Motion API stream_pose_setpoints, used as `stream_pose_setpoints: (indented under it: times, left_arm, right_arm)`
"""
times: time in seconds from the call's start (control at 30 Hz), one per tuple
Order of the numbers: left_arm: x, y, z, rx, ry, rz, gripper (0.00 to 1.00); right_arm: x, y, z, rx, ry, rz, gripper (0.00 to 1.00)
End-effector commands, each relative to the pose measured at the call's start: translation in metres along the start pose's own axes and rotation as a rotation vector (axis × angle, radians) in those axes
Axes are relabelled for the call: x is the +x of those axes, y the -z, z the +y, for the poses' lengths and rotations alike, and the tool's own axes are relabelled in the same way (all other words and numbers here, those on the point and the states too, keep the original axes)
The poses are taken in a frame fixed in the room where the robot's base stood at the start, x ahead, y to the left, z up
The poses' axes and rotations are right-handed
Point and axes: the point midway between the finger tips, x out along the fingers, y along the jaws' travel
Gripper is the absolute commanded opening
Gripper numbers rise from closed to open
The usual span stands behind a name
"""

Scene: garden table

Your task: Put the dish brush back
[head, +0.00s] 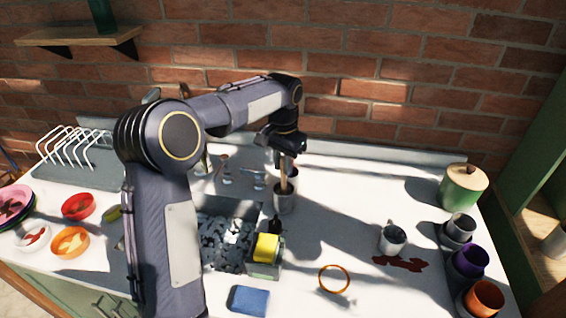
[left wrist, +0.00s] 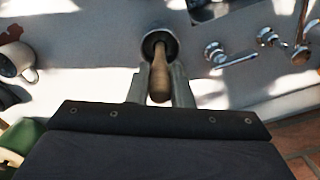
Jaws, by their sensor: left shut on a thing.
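The dish brush has a wooden handle (head: 283,180) and points downward below my left gripper (head: 285,160). The gripper is shut on the handle, which shows between the two fingers in the left wrist view (left wrist: 160,82). A grey cylindrical holder (head: 284,204) stands on the counter directly below. In the left wrist view, the lower end of the brush lines up with the round dark mouth of the holder (left wrist: 148,45). The brush head is hidden, and I cannot tell how deep it sits. My right gripper is not in view.
The sink (head: 225,240) with taps (head: 257,178) lies left of the holder. A yellow sponge (head: 266,247) and blue cloth (head: 249,300) are in front. A tipped-looking mug (head: 392,238), orange ring (head: 334,280) and green pot (head: 463,188) are to the right. Brick wall behind.

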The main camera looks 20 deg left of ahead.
Motion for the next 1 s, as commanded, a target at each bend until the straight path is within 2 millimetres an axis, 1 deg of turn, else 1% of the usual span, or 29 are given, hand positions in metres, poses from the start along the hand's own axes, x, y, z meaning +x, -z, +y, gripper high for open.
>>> stream_pose_setpoints:
  times: [0.67, 0.7, 0.73, 0.77, 1.0]
  left_arm:
    - [0.013, 0.0, 0.0, 0.0, 0.0, 0.001, 0.0]
    - [0.012, 0.0, 0.0, 0.0, 0.0, 0.001, 0.22]
    - [0.012, 0.0, 0.0, 0.0, 0.0, 0.001, 0.26]
    - [0.012, 0.0, 0.0, 0.0, 0.0, 0.001, 0.28]
    - [0.012, 0.0, 0.0, 0.0, 0.0, 0.0, 0.28]
  right_arm:
    - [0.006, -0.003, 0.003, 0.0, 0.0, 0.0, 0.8]
    - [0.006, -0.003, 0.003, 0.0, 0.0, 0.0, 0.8]
    - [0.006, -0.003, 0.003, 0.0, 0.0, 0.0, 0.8]
    - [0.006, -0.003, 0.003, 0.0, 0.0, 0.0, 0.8]
    - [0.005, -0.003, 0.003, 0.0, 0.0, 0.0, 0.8]
